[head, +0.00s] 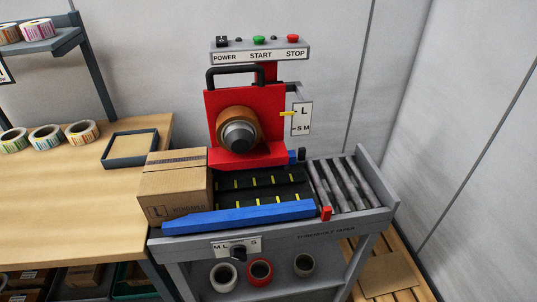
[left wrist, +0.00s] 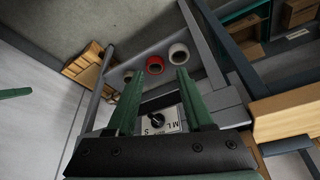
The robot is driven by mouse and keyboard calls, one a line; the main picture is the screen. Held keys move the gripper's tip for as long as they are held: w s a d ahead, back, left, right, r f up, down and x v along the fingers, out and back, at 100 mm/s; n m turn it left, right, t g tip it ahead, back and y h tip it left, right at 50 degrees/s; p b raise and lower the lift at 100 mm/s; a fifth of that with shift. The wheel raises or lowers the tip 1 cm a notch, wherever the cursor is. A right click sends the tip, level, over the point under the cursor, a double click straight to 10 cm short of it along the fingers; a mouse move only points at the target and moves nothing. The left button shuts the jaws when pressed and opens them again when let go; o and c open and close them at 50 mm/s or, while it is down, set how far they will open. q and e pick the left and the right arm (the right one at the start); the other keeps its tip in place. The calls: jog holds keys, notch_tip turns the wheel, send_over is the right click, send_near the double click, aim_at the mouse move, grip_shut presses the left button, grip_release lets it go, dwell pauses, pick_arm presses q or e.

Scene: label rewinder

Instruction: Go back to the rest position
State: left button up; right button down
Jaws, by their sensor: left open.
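My left gripper (left wrist: 160,74) shows in the left wrist view with its two green fingers apart and nothing between them. Beyond the fingers is the black selector knob (left wrist: 157,119) on its white M L S plate, on the front of the label rewinder. The head view shows no gripper; there the knob (head: 238,253) and the red rewinder (head: 212,112) are clear of my arms. A green piece (left wrist: 15,92) at the left edge of the left wrist view may be a finger of my right gripper; its opening cannot be told.
A cardboard box (head: 175,190) stands left of the belt behind the blue guide (head: 240,216). Rollers (head: 341,187) lie on the right. The wooden table (head: 60,210) holds label rolls and an empty tray (head: 131,161). Several tape rolls sit on the lower shelf, including a red one (left wrist: 155,65).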

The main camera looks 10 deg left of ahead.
pick_arm(q)
jog(key=w+d+f+t+h+b, duration=0.1)
jog(key=d+f+t, duration=0.1)
jog(key=f, duration=0.4)
jog(key=w+d+f+t+h+b, duration=0.1)
jog(key=w+d+f+t, duration=0.1)
jog(key=f, duration=0.4)
jog(key=shift+t, duration=0.5)
